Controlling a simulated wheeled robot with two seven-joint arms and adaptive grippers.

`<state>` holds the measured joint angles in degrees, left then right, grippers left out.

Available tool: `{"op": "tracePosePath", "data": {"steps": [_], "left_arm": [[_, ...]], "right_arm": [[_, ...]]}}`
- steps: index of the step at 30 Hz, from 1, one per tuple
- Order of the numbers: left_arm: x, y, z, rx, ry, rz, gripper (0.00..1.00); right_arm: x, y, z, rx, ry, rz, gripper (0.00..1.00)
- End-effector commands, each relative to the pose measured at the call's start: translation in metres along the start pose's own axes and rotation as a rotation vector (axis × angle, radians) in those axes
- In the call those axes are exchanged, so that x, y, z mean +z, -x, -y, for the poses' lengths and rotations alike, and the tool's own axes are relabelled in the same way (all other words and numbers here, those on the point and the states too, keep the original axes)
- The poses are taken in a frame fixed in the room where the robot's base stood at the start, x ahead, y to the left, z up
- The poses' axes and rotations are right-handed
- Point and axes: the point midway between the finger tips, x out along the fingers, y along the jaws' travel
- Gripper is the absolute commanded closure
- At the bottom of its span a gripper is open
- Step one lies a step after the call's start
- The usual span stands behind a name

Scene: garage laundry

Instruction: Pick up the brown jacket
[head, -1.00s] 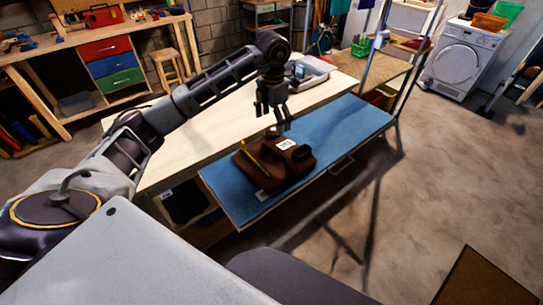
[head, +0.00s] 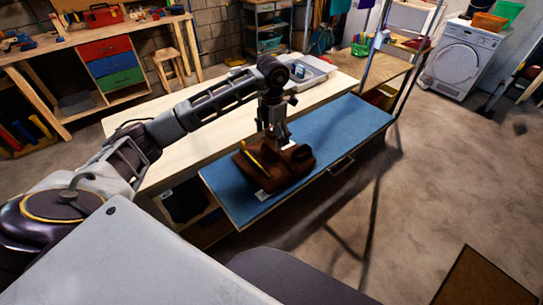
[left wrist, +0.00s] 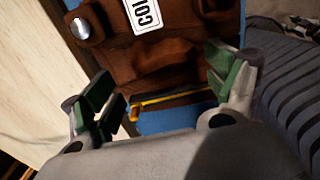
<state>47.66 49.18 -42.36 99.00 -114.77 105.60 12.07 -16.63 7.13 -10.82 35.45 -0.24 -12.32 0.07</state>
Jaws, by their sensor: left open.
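The brown jacket (head: 275,168) lies bunched on the blue board (head: 340,122), with a yellow strip on its left part. It also fills the upper middle of the left wrist view (left wrist: 150,62), where a white label with black letters shows. My left gripper (head: 280,142) points down at the far edge of the jacket, just above or touching it; I cannot tell which. In the left wrist view its green-padded fingers (left wrist: 168,95) are spread wide, with jacket between and beyond them and nothing gripped. My right gripper is out of view.
A pale wooden table (head: 205,120) adjoins the blue board, with a grey tray (head: 310,72) at its far end. A metal frame post stands by the board's far right. Open concrete floor lies to the right.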

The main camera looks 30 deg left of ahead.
Motion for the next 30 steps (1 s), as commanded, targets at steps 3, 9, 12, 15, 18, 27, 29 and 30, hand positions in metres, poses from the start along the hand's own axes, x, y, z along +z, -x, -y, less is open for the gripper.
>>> {"op": "tracePosePath", "data": {"steps": [3, 9, 12, 15, 18, 27, 29, 30], "left_arm": [[-0.001, -0.004, 0.000, -0.001, 0.000, -0.001, 0.12], [-0.003, -0.020, 0.000, -0.002, 0.001, -0.002, 0.12], [-0.004, -0.029, 0.000, -0.001, 0.001, -0.002, 0.12], [-0.004, -0.040, 0.000, -0.002, 0.000, -0.002, 0.12], [-0.004, -0.047, 0.000, -0.001, 0.000, -0.001, 0.12], [-0.004, -0.051, 0.000, 0.000, 0.000, 0.000, 0.12], [-0.004, -0.051, 0.000, 0.000, 0.000, 0.000, 0.12], [-0.004, -0.051, 0.000, 0.000, 0.000, 0.000, 0.12]], "right_arm": [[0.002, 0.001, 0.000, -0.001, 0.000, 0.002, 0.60], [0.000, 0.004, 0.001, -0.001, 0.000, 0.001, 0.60], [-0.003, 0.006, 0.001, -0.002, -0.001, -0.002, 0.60], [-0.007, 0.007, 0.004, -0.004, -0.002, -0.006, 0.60], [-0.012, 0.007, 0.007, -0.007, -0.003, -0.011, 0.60], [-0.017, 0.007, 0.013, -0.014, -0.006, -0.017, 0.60], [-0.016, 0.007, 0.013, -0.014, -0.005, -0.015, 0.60], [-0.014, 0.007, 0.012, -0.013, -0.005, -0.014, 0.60]]}}
